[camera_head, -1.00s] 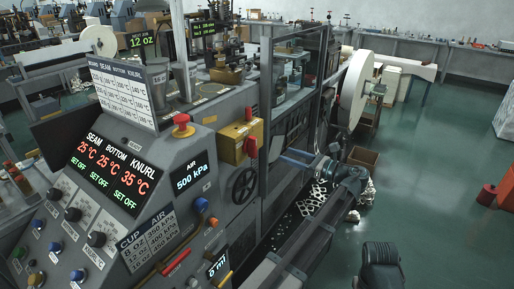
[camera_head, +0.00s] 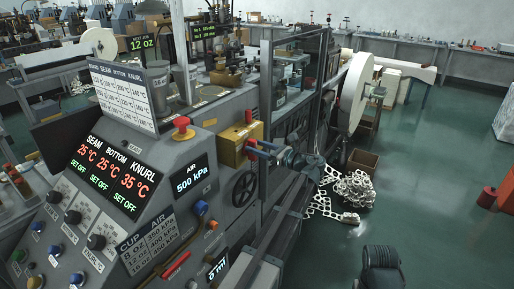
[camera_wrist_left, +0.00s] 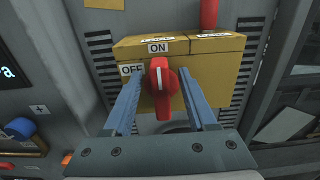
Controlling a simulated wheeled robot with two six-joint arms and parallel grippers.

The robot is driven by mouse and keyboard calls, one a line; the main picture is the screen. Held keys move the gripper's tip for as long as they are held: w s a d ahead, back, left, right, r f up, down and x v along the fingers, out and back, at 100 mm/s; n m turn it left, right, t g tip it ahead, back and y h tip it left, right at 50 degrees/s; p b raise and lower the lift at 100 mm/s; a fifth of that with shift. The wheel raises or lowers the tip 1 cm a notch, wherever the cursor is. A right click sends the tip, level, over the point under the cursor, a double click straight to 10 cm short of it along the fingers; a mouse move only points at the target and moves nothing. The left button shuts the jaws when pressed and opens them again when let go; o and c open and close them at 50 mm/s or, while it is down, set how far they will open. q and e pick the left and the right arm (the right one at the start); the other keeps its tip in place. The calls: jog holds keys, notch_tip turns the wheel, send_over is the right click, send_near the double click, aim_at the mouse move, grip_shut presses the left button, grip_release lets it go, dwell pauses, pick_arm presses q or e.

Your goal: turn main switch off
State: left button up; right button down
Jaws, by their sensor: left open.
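The main switch is a red rotary handle (camera_wrist_left: 163,85) on the front of a yellow box (camera_wrist_left: 215,62), labelled ON above and OFF to the upper left. Its white line points up to ON. The yellow box is also in the head view (camera_head: 233,150), on the machine's side. My left gripper (camera_wrist_left: 165,97) is open, with one blue finger on each side of the handle. I cannot tell whether either finger touches it. In the head view the left gripper (camera_head: 262,149) is close to the box and partly covers the handle. My right gripper is not in view.
A red emergency button (camera_head: 182,123) and a console (camera_head: 115,175) with red and green readouts are left of the box. A black handwheel (camera_head: 244,187) is below it. A pile of white scrap (camera_head: 350,188) lies on the floor to the right. Open floor lies further right.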

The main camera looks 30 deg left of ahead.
aim_at(244, 153)
pick_arm(q)
grip_shut()
dwell(0.3)
jog(key=shift+s, duration=0.1)
jog(key=shift+s+f+n+b, duration=0.4)
jog(key=shift+n, duration=2.55)
jog(key=shift+s+f+n+b, duration=0.4)
jog(key=shift+f+n, duration=0.05)
jog(key=shift+n, duration=2.45)
jog(key=shift+s+f+n+b, duration=0.4)
jog(key=shift+n, duration=2.85)
